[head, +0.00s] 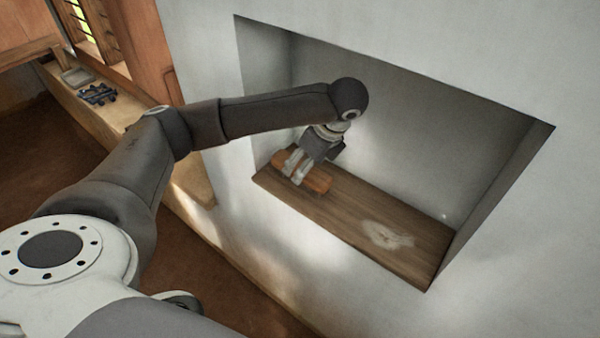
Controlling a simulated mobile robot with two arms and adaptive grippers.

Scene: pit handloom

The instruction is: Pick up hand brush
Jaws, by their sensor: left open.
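The hand brush (318,184) is an orange-brown wooden piece lying on the wooden floor of the wall niche, near its left end. My left gripper (294,172) reaches into the niche from the left and points down at the brush. Its fingers are open and cover part of the brush's near side. I cannot tell whether they touch it. The brush's bristles are not visible. My right gripper is not in view.
The niche (345,218) has a plank floor, side walls and a front edge around the arm. A pale dusty patch (387,235) lies on the plank at right. A ledge at left holds a grey tray (78,76) and several dark blue pieces (98,94).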

